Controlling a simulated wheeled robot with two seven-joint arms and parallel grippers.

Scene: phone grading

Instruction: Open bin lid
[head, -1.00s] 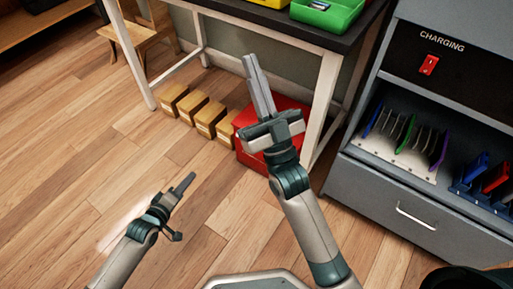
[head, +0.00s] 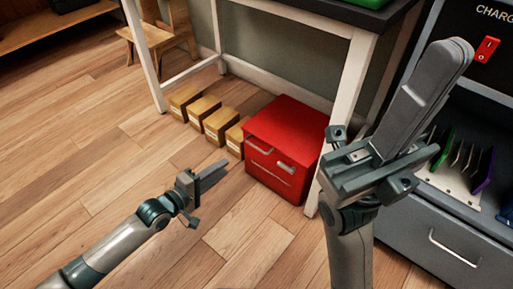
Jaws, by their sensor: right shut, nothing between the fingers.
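A red bin (head: 272,185) stands on the floor under the table. Its flat red top (head: 290,130) looks closed. A light handle (head: 287,167) and another light strip show on its front. My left gripper (head: 222,169) is left of the bin, apart from it in the picture, its fingers pointing toward it. They appear nearly edge-on, so I cannot tell their gap. My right gripper (head: 458,55) is shut and empty, large in the view and pointing up, right of the bin. It covers part of the charging unit.
The table's white leg (head: 346,100) stands at the bin's right side. Several cardboard boxes (head: 215,122) line up left of the bin. The charging unit with a drawer (head: 425,232) is at the right. The wooden floor (head: 100,180) is clear at left.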

